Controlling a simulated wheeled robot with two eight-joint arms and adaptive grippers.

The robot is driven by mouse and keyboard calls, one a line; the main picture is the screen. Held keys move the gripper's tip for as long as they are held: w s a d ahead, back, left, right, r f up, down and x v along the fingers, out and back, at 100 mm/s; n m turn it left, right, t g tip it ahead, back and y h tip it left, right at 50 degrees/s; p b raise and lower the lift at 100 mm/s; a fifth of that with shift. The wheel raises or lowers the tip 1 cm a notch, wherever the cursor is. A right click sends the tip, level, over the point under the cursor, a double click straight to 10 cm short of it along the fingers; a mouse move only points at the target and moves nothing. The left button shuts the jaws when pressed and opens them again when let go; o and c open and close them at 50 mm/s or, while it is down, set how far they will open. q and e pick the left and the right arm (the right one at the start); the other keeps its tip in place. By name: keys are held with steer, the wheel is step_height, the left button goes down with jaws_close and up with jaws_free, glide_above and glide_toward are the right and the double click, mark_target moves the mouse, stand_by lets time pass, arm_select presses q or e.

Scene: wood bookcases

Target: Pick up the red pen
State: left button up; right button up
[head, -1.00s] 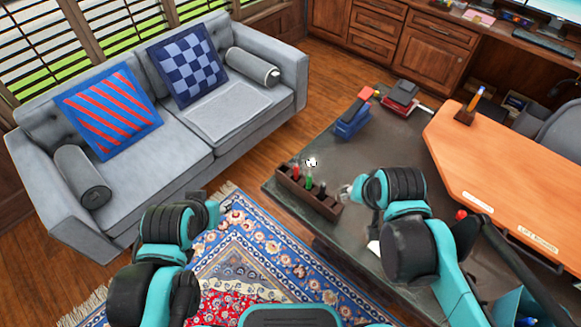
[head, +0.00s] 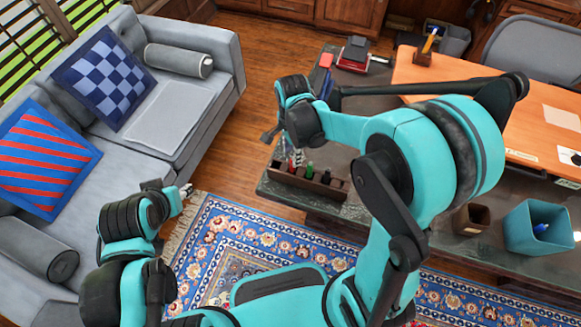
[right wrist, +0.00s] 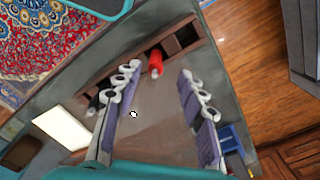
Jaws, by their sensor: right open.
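The red pen (right wrist: 155,63) stands in a compartment of the dark brown holder (right wrist: 185,40) in the right wrist view. My right gripper (right wrist: 158,78) is open, with its two fingers on either side of the line to the pen; it does not hold it. In the head view the gripper (head: 291,157) is over the left end of the holder (head: 335,188), partly hidden by my arm. A green pen (head: 309,171) stands in the holder. My left gripper (head: 184,190) is away from the desk, above the rug side; its jaws are too small to read.
The holder sits at the edge of the dark desk top (head: 350,210). A red stapler-like object (head: 355,53) lies farther back. A teal bin (head: 537,228) and brown cup (head: 470,218) stand at right. A grey sofa (head: 190,90) and patterned rug (head: 225,235) lie left and in front.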

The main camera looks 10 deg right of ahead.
mark_target(292, 168)
steer(key=f, duration=0.1)
steer(key=f+b, duration=0.1)
steer(key=f, duration=0.1)
steer(key=f+b, duration=0.1)
steer(key=f, duration=0.1)
steer(key=shift+s+f, duration=0.1)
steer(key=shift+s, duration=0.2)
jaws_close()
